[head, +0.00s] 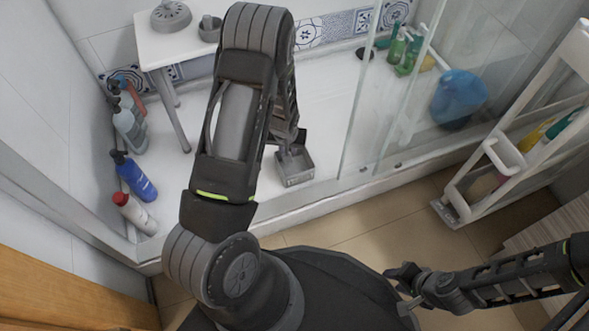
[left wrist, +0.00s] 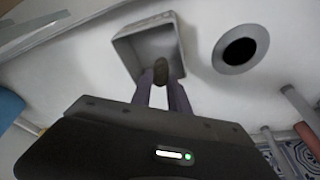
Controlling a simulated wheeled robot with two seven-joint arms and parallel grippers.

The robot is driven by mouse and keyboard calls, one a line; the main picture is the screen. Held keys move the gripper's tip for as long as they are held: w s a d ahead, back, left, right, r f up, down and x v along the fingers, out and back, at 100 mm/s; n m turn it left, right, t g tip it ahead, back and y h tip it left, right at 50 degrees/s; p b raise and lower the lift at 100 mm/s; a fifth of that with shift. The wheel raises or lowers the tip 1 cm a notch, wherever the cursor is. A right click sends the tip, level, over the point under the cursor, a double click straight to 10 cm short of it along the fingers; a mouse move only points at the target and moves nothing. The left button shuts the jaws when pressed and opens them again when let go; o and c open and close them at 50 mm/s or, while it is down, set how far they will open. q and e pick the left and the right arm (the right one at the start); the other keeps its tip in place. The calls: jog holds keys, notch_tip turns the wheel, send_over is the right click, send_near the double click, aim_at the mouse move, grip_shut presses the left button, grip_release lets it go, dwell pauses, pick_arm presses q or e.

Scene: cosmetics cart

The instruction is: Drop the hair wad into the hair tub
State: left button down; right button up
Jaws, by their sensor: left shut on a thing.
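The hair wad (left wrist: 161,70) is a small dark brown lump between the fingertips of my left gripper (left wrist: 161,84), which is shut on it. In the left wrist view the wad shows against the opening of the hair tub (left wrist: 122,48), a grey square open box. In the head view the tub (head: 296,181) stands on the white shower floor, and my left gripper (head: 287,147) points down at it. The height of the wad over the tub is hard to tell. My right gripper (head: 402,287) is at the lower right, with its fingers apart and empty.
Several bottles (head: 134,176) line the left wall. A white stool (head: 160,50) stands at the back left. A glass panel (head: 385,110) and a white rack (head: 500,150) are on the right.

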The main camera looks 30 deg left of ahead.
pick_arm(q)
jog(key=shift+f+b, duration=0.35)
jog(key=shift+f, duration=0.4)
jog(key=c, duration=1.2)
grip_release()
jog(key=shift+o, duration=0.2)
jog(key=shift+r, duration=0.15)
jog(key=p+v, duration=0.4)
jog(key=v, duration=0.3)
jog(key=shift+r, duration=0.25)
jog(key=shift+d, duration=0.1)
